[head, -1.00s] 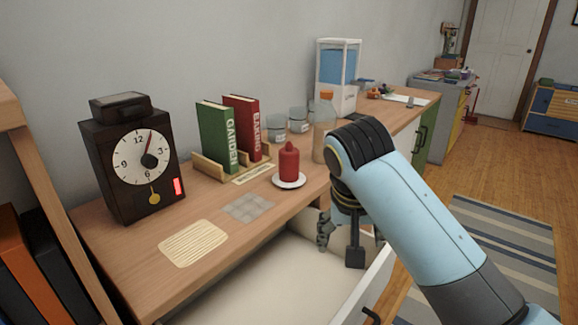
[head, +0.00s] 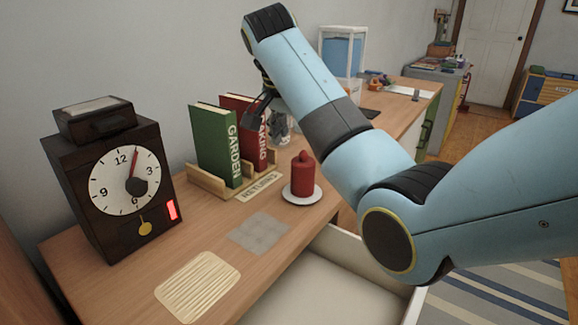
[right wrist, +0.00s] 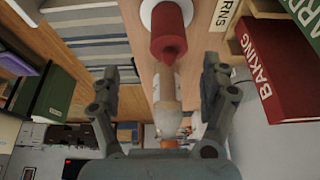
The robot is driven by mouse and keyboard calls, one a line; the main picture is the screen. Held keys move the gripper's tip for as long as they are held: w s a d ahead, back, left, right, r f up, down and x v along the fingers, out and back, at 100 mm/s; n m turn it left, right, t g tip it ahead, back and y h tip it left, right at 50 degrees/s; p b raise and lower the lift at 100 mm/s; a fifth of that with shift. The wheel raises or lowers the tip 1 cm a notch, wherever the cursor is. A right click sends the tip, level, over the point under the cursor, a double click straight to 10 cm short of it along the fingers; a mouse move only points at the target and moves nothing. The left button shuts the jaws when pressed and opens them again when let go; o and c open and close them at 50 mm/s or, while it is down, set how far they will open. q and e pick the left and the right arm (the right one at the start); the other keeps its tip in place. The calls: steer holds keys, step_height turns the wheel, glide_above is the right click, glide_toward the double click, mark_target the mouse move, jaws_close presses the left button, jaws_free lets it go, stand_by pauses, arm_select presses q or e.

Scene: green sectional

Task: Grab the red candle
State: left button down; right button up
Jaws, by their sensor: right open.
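The red candle (head: 303,178) stands upright on a small white plate (head: 303,198) on the wooden desk, right of the books. My right gripper (head: 268,117) is open and empty, above and behind the candle, beside the red book and partly hidden by my arm. In the right wrist view the candle (right wrist: 171,38) is at the top centre, beyond and between the open fingers of the right gripper (right wrist: 160,82), not touching them. My left gripper is not in view.
A pale bottle (right wrist: 167,112) stands near the candle. Green (head: 216,143) and red (head: 249,125) books are in a wooden holder. A black clock (head: 115,185) stands left. An open white drawer (head: 325,280) is below. The desk in front of the candle has flat mats.

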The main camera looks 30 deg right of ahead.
mark_target(301, 162)
steer(key=shift+w+d+f, duration=0.25)
steer(key=shift+w+f, duration=0.45)
steer(key=shift+f, duration=0.05)
steer(key=x, duration=0.3)
steer(key=shift+s+d+f+b, duration=0.15)
steer(key=shift+b, duration=0.2)
steer(key=shift+d+f, duration=0.1)
steer(key=shift+f, duration=0.2)
steer(key=x, duration=0.5)
steer(key=shift+w+a+f+b, duration=0.2)
steer(key=shift+a+b, duration=0.15)
steer(key=shift+b, duration=0.05)
steer(key=shift+c, duration=1.5)
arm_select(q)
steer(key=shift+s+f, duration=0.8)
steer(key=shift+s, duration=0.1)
arm_select(e)
steer(key=c, duration=1.2)
steer(key=shift+r, duration=0.1)
